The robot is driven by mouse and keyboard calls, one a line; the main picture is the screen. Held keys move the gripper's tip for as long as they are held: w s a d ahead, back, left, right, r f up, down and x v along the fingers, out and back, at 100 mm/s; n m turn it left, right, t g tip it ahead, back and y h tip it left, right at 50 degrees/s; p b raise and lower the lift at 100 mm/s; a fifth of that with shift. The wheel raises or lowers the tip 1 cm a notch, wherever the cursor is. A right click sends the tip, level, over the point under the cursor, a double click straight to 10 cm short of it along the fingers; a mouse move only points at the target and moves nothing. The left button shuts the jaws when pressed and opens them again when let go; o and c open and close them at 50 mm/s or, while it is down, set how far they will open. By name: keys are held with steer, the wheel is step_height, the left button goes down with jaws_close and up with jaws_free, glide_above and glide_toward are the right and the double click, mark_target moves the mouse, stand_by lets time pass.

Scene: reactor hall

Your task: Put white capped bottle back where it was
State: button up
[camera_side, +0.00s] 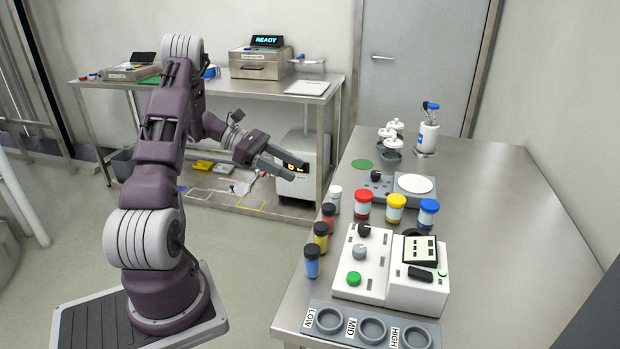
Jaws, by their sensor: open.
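My gripper (299,171) is open and empty, held in the air left of the steel table (510,240). A small pale vial (335,199) stands upright at the far end of a row along the table's left edge; its cap looks light, but it is too small to be sure. Several white-topped items (388,137) cluster at the back of the table; I cannot tell whether they are bottles. Which of these is the white capped bottle is unclear. A flat green disc (362,164) lies bare on the table to their left.
Black-capped red (328,216), yellow (321,237) and blue (312,262) vials continue the row. Red- (363,205), yellow- (395,208) and blue-capped (428,213) jars stand behind a white control box (362,265). A grey three-well holder (340,338) is in front. The table's right side is clear.

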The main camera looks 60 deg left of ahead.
steer(key=s+d+r+m+g+y, duration=0.1)
steer(key=d+r+m+g, duration=0.35)
steer(key=d, duration=0.45)
steer(key=s+d+r+m+g, duration=0.1)
steer(key=d+r+m+g, duration=0.2)
steer(key=d+r+m, duration=0.5)
steer(key=s+d+r+m+t+y, duration=0.1)
steer(key=s+d+m+t+y, duration=0.2)
steer(key=s+d+m+y, duration=0.5)
steer(key=s+d+m, duration=0.4)
steer(key=s+m, duration=0.2)
steer(key=s, duration=0.2)
steer(key=shift+s+r+y, duration=0.2)
steer(key=shift+r+y, duration=0.05)
steer(key=shift+y, duration=0.05)
